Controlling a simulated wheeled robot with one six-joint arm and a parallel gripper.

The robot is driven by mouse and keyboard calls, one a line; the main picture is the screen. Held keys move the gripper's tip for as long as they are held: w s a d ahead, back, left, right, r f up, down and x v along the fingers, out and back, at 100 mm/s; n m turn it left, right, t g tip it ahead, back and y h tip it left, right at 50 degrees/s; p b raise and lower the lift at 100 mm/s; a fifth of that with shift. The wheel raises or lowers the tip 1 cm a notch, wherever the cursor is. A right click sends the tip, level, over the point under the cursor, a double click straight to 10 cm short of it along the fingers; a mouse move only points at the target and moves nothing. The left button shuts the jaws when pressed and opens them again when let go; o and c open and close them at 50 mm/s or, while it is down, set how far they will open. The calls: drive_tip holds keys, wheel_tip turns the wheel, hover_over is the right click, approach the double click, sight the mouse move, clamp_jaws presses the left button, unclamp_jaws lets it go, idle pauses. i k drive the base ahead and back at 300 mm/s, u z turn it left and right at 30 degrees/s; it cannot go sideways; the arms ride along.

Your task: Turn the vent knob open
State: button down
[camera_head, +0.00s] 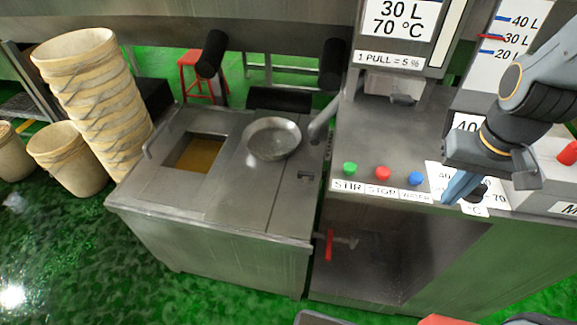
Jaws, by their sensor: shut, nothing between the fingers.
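My gripper (452,194) is at the right, over the front edge of the steel machine's top. Its blue fingers point down and to the left and are shut with nothing between them. A small dark knob (479,192) shows just right of the fingers, on a white dial label (436,172) marked 40, 70 and °C. The gripper hides part of this label, and I cannot tell whether the fingers touch the knob. No label that I can read says vent, so I cannot pick out the vent knob.
Green STIR (350,168), red STOP (383,173) and blue WATER (416,178) buttons sit left of my gripper. A red-handled valve (329,244) is below. A steel vat (215,238) with a round pan (273,139) stands left. Stacked buckets (100,100) are farther left.

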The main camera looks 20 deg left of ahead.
sight(305, 176)
drive_tip(key=z, duration=0.55)
drive_tip(key=k, duration=0.45)
drive_tip(key=u, duration=1.4)
drive_tip(key=i, duration=0.5)
drive_tip(key=z, duration=0.05)
